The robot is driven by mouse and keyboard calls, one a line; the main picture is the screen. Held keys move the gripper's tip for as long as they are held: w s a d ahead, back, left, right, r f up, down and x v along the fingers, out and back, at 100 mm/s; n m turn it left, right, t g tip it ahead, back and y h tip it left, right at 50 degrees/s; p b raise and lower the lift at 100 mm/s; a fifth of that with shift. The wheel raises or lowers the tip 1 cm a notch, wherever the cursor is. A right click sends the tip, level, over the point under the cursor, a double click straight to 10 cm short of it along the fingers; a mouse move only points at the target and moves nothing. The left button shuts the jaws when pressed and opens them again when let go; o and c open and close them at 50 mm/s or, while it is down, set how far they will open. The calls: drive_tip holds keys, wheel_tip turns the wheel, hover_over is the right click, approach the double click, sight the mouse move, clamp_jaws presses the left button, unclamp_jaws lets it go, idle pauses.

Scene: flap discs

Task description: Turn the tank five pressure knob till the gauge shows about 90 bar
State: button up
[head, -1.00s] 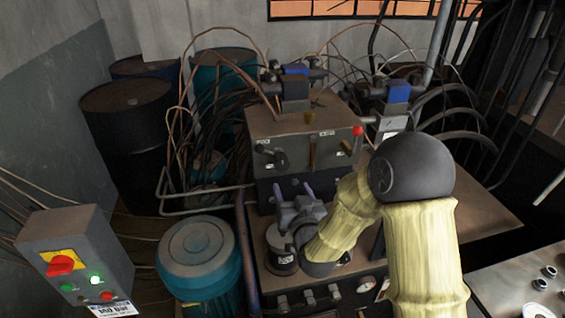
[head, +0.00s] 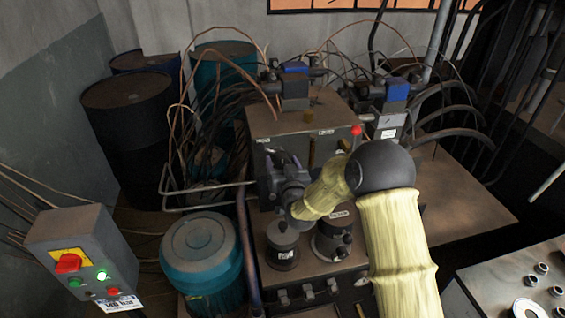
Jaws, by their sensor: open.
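A grey-brown hydraulic box (head: 285,128) stands at centre, with a small brass part and small labels on its front face. My gripper (head: 281,166) is open at the left part of this face. The dark knob on that side is hidden behind the gripper, and I cannot tell whether the fingers touch it. No readable gauge dial shows, so I cannot tell the pressure.
Two dark round fittings, left (head: 282,243) and right (head: 333,240), stand on the lower block below my gripper. A teal motor (head: 202,250) is to the left. A grey switch box (head: 82,258) with a red knob is at the far left. Bent pipes (head: 210,188) run beside the hydraulic box.

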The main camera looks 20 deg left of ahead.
drive_tip(key=shift+c, duration=0.4)
drive_tip(key=c, duration=0.9)
